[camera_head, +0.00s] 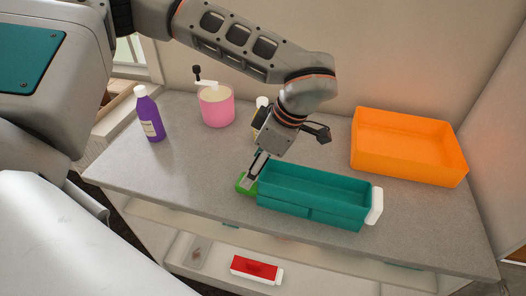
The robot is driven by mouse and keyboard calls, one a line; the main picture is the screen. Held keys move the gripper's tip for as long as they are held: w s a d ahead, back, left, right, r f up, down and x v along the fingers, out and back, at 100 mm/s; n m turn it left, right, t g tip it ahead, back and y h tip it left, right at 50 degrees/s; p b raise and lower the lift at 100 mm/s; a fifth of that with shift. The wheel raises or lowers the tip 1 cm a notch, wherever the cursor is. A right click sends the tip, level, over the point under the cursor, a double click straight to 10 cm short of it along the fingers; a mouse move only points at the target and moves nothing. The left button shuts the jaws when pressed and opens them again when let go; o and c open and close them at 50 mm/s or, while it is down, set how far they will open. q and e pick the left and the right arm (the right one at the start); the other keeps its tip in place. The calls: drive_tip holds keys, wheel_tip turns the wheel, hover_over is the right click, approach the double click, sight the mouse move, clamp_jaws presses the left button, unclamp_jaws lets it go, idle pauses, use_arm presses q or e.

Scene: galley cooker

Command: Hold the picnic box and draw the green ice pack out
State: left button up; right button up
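The teal picnic box (312,206) is an open long box on the grey counter, right of centre. A small green piece, which looks like the ice pack (240,184), shows at the box's left end; most of it is hidden by the gripper and the box. My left gripper (253,173) points down at that left end, over the green piece and close to the box's end wall. Its fingertips overlap the green piece, but whether they are shut on it cannot be told. My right gripper is not in view.
A white block (376,206) sits at the box's right end. An orange tray (408,150) stands behind right. A purple bottle (149,116) and pink pot (216,107) stand back left. A red and white item (255,267) lies on the shelf below. The counter's front left is clear.

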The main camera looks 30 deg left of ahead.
use_arm(q)
drive_tip(key=x, duration=0.4)
drive_tip(key=shift+x, duration=0.8)
drive_tip(key=shift+d, duration=0.1)
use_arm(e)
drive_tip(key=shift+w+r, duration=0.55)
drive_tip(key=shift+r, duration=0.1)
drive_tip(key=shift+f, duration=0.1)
